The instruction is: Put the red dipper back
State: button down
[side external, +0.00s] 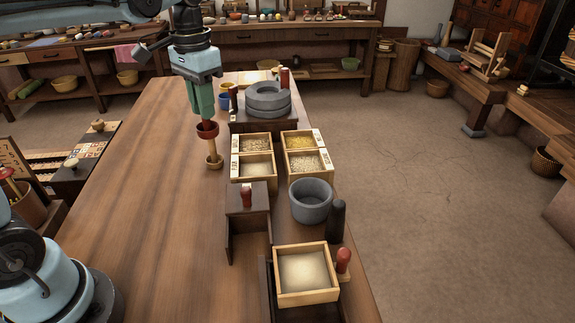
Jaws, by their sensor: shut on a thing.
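My gripper (205,115) points straight down at the far left part of the table and is shut on the red dipper.
Grain trays (237,160) sit right of the stand. A grey round quern (268,98) stands behind them on a dark block. A grey mortar (311,201), a dark pestle (337,221) and a flour box (306,273) are nearer. The left tabletop (150,210) is clear.

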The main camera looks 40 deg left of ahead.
jog(key=shift+s+a+n, duration=0.25)
jog(key=shift+a+n, duration=0.25)
jog(key=shift+a, duration=0.45)
notch_tip(320, 180, down, 4)
jog(key=shift+d+f, duration=0.1)
jog(key=shift+f, duration=5.55)
jog(key=shift+f, duration=0.1)
jog(key=c, duration=1)
grip_release()
jog(key=shift+c, duration=0.2)
